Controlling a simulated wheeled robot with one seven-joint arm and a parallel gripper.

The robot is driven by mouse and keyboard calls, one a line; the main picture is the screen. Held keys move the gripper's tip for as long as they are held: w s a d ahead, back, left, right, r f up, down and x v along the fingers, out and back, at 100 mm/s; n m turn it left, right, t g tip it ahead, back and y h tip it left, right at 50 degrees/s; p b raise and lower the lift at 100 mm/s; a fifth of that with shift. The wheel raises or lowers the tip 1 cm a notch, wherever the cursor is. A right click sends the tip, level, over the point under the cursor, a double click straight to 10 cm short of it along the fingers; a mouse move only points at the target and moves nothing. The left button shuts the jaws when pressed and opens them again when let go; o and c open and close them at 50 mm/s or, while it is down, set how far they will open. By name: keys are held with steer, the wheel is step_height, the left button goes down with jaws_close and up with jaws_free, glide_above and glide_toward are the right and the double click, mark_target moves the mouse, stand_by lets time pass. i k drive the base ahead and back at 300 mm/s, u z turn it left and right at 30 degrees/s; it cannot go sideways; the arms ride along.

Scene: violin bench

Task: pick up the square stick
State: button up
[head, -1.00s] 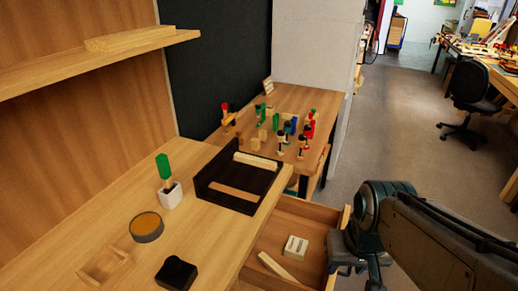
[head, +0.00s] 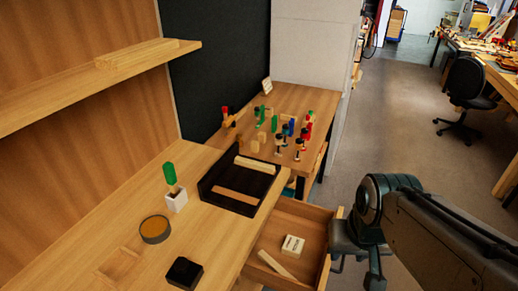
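Several pale wooden pieces could be the square stick; I cannot tell which from this view. One slim pale stick (head: 278,265) lies in the open drawer, next to a small pale block (head: 292,245). A pale bar (head: 256,164) lies along the far side of the black tray (head: 205,186), with a flatter strip (head: 237,198) nearer in it. My gripper (head: 352,262) hangs at the drawer's right edge, apart from these pieces. It is dark and partly hidden by my arm, so its finger opening cannot be made out. I see nothing held in it.
The open drawer (head: 318,213) juts out below the bench (head: 100,232). On the bench stand a green-handled tool in a white holder (head: 176,202), a round tin (head: 155,229) and a black block (head: 185,273). Several clamps stand on the far table (head: 240,98).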

mark_target(254, 164)
steer(key=k, duration=0.45)
steer(key=z, duration=1.2)
steer(key=i, duration=3.35)
steer(key=u, duration=4.05)
steer(key=i, duration=0.95)
steer(key=u, duration=0.1)
